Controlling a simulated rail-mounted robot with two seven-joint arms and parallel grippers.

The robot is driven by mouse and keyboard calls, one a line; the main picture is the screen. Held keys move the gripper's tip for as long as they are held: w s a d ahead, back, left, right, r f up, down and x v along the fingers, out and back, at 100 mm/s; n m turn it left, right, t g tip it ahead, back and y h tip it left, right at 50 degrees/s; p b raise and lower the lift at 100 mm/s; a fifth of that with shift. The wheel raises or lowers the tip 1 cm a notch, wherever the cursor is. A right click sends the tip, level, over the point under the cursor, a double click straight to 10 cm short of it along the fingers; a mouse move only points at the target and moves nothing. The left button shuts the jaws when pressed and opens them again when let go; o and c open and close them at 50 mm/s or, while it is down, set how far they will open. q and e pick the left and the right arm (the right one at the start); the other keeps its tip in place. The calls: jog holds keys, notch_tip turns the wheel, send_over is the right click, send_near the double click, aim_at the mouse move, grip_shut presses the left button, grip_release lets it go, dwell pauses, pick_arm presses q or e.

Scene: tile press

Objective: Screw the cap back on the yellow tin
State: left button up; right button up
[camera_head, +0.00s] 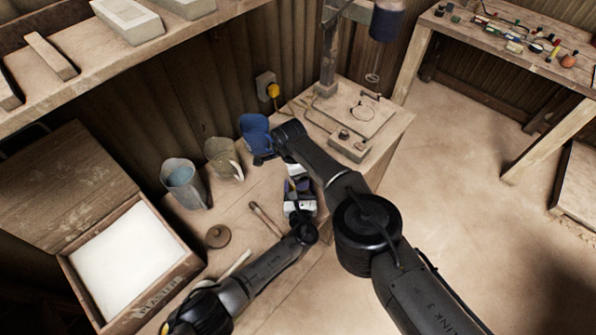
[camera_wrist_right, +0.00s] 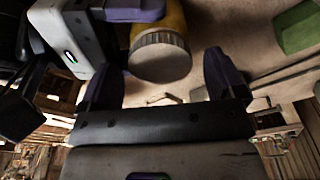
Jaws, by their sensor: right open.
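The yellow tin (camera_wrist_right: 172,17) shows at the top of the right wrist view, with a grey ribbed cap (camera_wrist_right: 162,57) on the end facing my right gripper. I cannot tell how tightly it sits. A purple finger of my left gripper (camera_wrist_right: 132,10) lies against the tin and appears to hold it; its other finger is hidden. My right gripper (camera_wrist_right: 165,78) is open, its purple fingers on either side of the cap and apart from it. In the head view my left gripper (camera_head: 299,188) is over the bench, and my right arm mostly covers the right gripper and tin.
A blue vessel (camera_head: 257,136), a beige jug (camera_head: 223,160) and a grey bucket (camera_head: 184,184) stand behind. A brush (camera_head: 264,217) and a round brown lid (camera_head: 217,236) lie on the bench. A plaster box (camera_head: 135,262) is at left, a drill press (camera_head: 330,60) at back.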

jog(key=shift+r, duration=2.2)
jog(key=shift+c, duration=0.3)
jog(key=shift+s+f+g+y, duration=0.15)
jog(key=shift+s+f, duration=0.1)
jog(key=shift+f, duration=0.25)
jog(key=shift+s+f+g+y, duration=0.15)
jog(key=shift+s+f, duration=0.1)
jog(key=shift+f, duration=0.25)
jog(key=shift+s+a+r+m+y, duration=0.1)
jog(key=shift+a+r+m+y, duration=0.25)
jog(key=shift+a+y, duration=0.4)
jog(key=r+n, duration=0.2)
jog(key=w+r+n, duration=0.1)
jog(key=r+n, duration=0.1)
jog(key=shift+w+d+n+y, duration=0.2)
jog(key=shift+n+y, duration=0.05)
jog(key=shift+d+r+n, duration=0.15)
jog(key=shift+n, duration=0.75)
jog(key=n, duration=0.1)
jog(key=n+h, duration=0.1)
jog(key=shift+d+n, duration=0.55)
jog(key=shift+n, duration=1.15)
